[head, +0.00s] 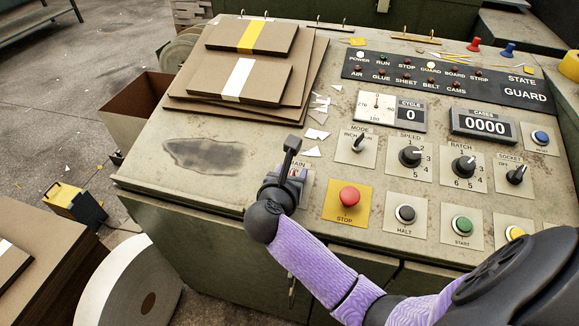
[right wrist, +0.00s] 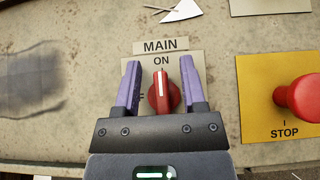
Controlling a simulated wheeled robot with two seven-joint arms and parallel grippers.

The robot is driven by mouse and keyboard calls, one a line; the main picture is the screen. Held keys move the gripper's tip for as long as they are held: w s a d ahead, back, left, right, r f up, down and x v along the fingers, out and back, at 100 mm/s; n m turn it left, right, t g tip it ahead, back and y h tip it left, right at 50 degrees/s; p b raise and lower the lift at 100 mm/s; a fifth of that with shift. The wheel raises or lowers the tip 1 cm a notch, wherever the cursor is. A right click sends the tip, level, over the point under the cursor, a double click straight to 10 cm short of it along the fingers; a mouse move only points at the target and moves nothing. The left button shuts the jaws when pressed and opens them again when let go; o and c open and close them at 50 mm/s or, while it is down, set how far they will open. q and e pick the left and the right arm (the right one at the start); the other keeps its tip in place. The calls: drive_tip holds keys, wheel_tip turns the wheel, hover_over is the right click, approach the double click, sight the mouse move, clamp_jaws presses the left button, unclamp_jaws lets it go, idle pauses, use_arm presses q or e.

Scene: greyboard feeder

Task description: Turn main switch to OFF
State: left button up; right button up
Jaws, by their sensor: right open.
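The main switch (right wrist: 162,92) is a red rotary knob with a white line on a pale plate marked MAIN (right wrist: 167,46) and ON. In the right wrist view its white line points up toward ON. Part of another label shows at its left, mostly hidden by a finger. My right gripper (right wrist: 164,88) is open, with one purple finger on each side of the knob and a gap visible on both sides. In the head view my right gripper (head: 288,170) covers most of the switch and its plate. My left gripper is not in view.
The red STOP button (head: 349,197) on its yellow plate is just right of the switch. HALT (head: 405,214) and START (head: 462,226) buttons lie further right. The MODE selector (head: 358,143) is above. Stacked boards (head: 187,105) lie on the panel's upper left.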

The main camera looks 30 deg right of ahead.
drive_tip(key=shift+s, duration=0.1)
drive_tip(key=shift+c, duration=0.4)
drive_tip(key=c, duration=0.5)
clamp_jaws()
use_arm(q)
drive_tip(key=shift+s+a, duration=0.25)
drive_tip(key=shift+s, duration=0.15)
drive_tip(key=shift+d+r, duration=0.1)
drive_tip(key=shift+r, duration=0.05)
